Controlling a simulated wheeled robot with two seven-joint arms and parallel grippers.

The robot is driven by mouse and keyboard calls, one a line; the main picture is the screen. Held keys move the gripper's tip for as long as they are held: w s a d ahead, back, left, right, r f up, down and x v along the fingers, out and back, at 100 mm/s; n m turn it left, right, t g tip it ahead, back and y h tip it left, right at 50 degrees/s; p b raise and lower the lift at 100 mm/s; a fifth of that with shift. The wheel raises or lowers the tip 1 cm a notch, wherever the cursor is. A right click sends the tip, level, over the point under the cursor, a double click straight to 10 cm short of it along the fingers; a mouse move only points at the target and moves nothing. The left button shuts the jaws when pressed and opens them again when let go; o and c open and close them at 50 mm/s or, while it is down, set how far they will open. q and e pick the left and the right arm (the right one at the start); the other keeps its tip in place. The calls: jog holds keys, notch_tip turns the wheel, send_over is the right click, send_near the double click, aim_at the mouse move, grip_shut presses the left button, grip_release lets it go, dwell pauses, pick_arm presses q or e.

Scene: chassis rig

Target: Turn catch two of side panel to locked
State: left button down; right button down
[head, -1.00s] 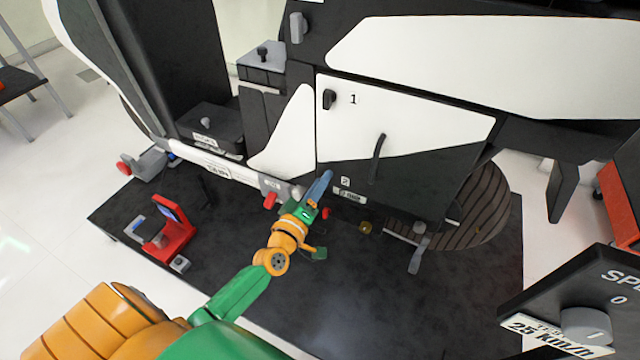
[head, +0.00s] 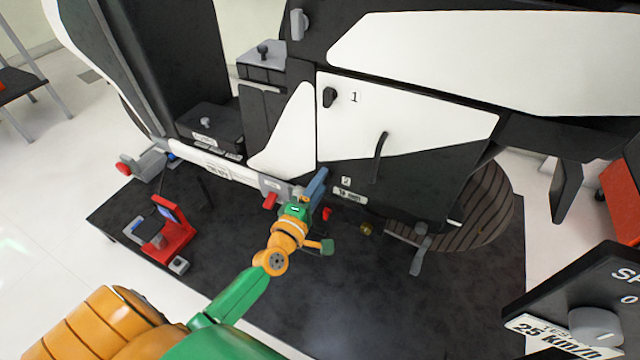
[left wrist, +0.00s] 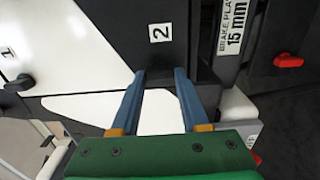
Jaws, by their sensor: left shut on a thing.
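The side panel (head: 440,112) is white above and black below, with a handle (head: 379,158) on it. Catch one (head: 330,97) is a dark knob beside the label 1, at the panel's upper left; it also shows in the left wrist view (left wrist: 20,82). The label 2 (left wrist: 160,32) is just beyond my blue fingertips in the left wrist view. My left gripper (head: 321,174) is at the panel's lower left corner, shut on catch two. Catch two is dark and mostly hidden between the fingertips, so its angle cannot be read. My right gripper is out of view.
A plate labelled 15 mm (left wrist: 233,27) and a red knob (left wrist: 288,61) lie close to the gripper. A red stand (head: 178,238) is on the black platform (head: 330,310) at left. A speed box with a grey dial (head: 594,327) stands at lower right.

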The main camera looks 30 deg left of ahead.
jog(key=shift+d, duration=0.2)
pick_arm(q)
jog(key=shift+c, duration=2)
grip_release()
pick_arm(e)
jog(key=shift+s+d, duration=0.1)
pick_arm(q)
jog(key=s, duration=0.7)
jog(key=shift+d+p, duration=0.2)
jog(key=shift+p, duration=0.1)
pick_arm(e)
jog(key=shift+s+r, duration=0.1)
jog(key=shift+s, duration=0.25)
